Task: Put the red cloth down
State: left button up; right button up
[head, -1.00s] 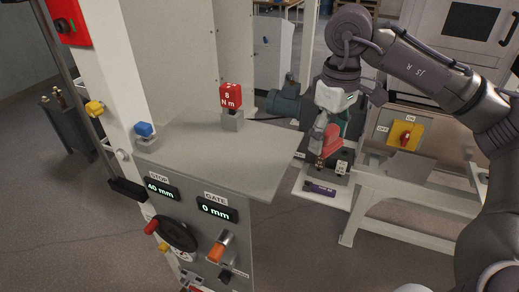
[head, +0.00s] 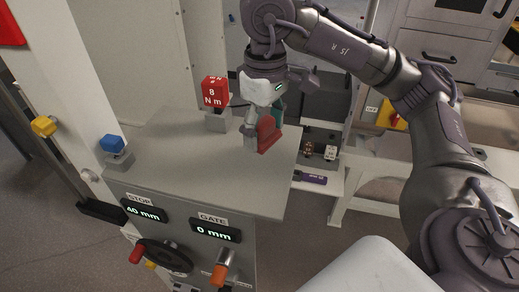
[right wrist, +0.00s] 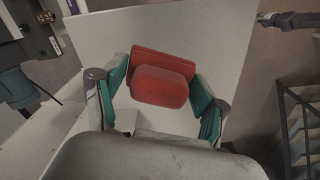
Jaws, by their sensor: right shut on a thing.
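The red cloth (head: 268,134) is a folded pad held in my right gripper (head: 263,138), over the right part of the grey panel top (head: 180,165). In the right wrist view the cloth (right wrist: 163,82) lies between the two teal-padded fingers (right wrist: 160,95), with the pale surface behind it. The cloth's lower edge is at or just above the surface; I cannot tell if it touches. My left gripper does not show.
A red block reading 8 N m (head: 214,92) stands on the panel top, left of the gripper. A blue knob (head: 112,144) is at its left edge. The top's front and left middle are clear. A lower bench with a purple-labelled device (head: 310,178) lies to the right.

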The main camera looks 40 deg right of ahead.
jog(key=shift+a+f+p, duration=0.45)
jog(key=shift+a+f, duration=0.1)
jog(key=shift+f, duration=0.3)
jog(key=shift+s+f+p, duration=0.2)
jog(key=shift+f+p, duration=0.3)
jog(key=shift+f, duration=0.55)
jog(key=shift+w+f, duration=0.1)
jog(key=shift+f, duration=0.45)
jog(key=o, duration=0.7)
jog(key=shift+o, duration=1.6)
jog(key=shift+r, duration=0.45)
notch_tip(320, 180, up, 5)
jog(key=shift+r+b, duration=0.15)
jog(key=shift+b, duration=0.8)
pick_arm(q)
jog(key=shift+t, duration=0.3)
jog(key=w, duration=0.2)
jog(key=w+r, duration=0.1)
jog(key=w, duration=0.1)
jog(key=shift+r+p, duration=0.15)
jog(key=shift+p, duration=0.2)
pick_arm(e)
notch_tip(320, 180, up, 6)
send_over(259, 162)
jog(key=shift+d+r, duration=0.1)
